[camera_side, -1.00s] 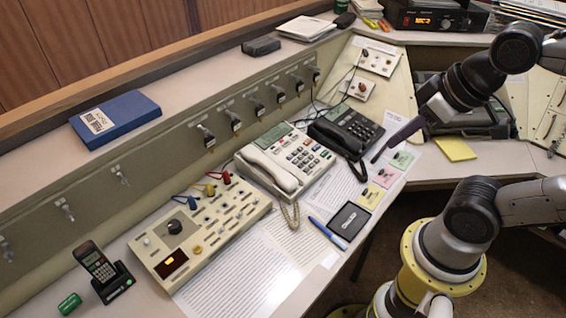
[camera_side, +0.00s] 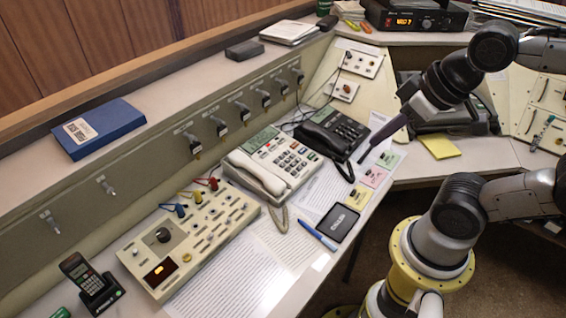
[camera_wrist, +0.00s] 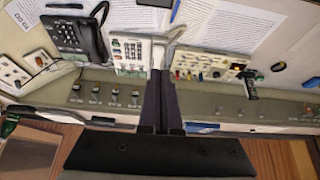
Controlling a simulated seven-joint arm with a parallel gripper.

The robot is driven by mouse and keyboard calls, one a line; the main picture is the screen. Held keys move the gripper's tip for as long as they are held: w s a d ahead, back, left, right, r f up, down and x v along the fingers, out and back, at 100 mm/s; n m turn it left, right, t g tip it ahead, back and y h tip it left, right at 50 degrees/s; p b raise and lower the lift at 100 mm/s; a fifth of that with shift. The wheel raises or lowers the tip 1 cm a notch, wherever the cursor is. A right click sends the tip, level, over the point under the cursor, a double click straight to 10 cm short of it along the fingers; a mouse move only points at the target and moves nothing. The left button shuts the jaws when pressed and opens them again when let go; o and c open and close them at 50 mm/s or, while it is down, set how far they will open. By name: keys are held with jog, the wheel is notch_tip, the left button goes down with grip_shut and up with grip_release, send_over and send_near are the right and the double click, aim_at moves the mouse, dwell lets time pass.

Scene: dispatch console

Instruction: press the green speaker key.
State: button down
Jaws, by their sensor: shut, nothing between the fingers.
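The white desk phone (camera_side: 257,178) stands on the console in the side view, with its handset on the left, a green display on top and a keypad with some coloured keys. It also shows in the wrist view (camera_wrist: 132,68), at upper centre. The green speaker key is too small to make out surely among the keys. My gripper (camera_side: 362,161) is shut and empty, its long dark fingers pointing down and left. It is in the air to the right of the white phone, apart from it. The fingers (camera_wrist: 159,76) appear beside the phone in the wrist view.
A black phone (camera_side: 318,140) stands close behind the white one. A beige switch panel (camera_side: 200,232), a black pad (camera_side: 338,222), a blue pen (camera_side: 319,236) and coloured notes (camera_side: 374,177) lie around. Jacks with cords line the ledge.

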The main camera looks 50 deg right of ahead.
jog(key=w+r+n+t, duration=0.2)
jog(key=w+r+t, duration=0.15)
jog(key=w, duration=0.25)
jog(key=n+t+h, duration=0.1)
jog(key=n+h, duration=0.2)
send_over(311, 156)
jog(key=s, duration=0.3)
notch_tip(311, 156, down, 21)
jog(key=shift+s+d, duration=0.1)
jog(key=shift+s, duration=0.05)
jog(key=shift+f, duration=0.1)
jog(key=shift+w+f, duration=0.25)
jog(key=shift+f, duration=1.2)
jog(key=shift+w+f, duration=0.2)
jog(key=shift+f, duration=1.2)
jog(key=shift+w+f, duration=0.25)
jog(key=shift+f, duration=1.2)
